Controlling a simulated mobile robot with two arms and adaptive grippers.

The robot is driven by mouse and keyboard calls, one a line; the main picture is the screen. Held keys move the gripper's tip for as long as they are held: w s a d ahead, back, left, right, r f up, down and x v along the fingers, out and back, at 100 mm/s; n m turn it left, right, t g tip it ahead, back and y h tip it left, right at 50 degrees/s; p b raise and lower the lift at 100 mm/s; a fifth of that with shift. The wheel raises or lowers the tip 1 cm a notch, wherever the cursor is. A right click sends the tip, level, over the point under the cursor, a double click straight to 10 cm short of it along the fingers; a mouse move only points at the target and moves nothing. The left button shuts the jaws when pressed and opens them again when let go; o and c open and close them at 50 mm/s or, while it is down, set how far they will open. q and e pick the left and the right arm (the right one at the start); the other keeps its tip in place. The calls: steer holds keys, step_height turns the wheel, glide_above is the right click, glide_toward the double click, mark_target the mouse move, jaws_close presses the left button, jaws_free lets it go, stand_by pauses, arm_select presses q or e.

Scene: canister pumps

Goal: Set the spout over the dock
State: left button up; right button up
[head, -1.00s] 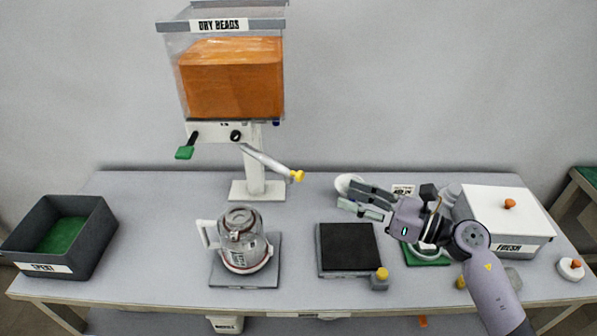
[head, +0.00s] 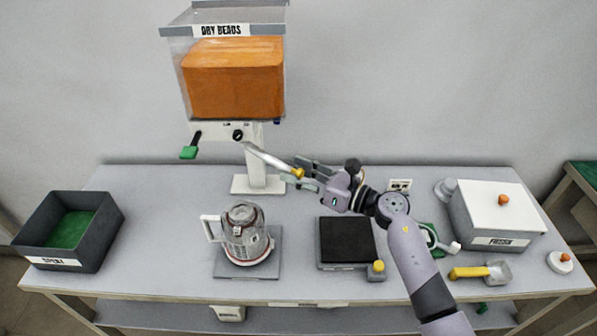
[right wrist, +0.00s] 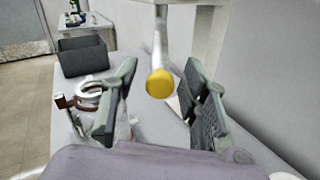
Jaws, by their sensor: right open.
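The metal spout (head: 268,157) slants down to the right from the dispenser post and ends in a yellow tip (head: 298,173). My right gripper (head: 304,174) is open at the yellow tip. In the right wrist view the tip (right wrist: 160,83) lies between the two spread fingers, with gaps on both sides. The clear canister (head: 244,232) with a white handle stands upright on a grey square plate (head: 268,271), likely the dock, below and left of the tip. My left gripper is not in view.
The bead hopper (head: 235,80) rises above the spout, with a green-handled lever (head: 189,151). A black pad (head: 347,240) with a yellow knob lies right of the canister. A dark bin (head: 98,240) is far left, a white-lidded box (head: 497,215) at right, a yellow-handled scoop (head: 495,273) before it.

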jaws_close()
stand_by(0.4)
stand_by(0.4)
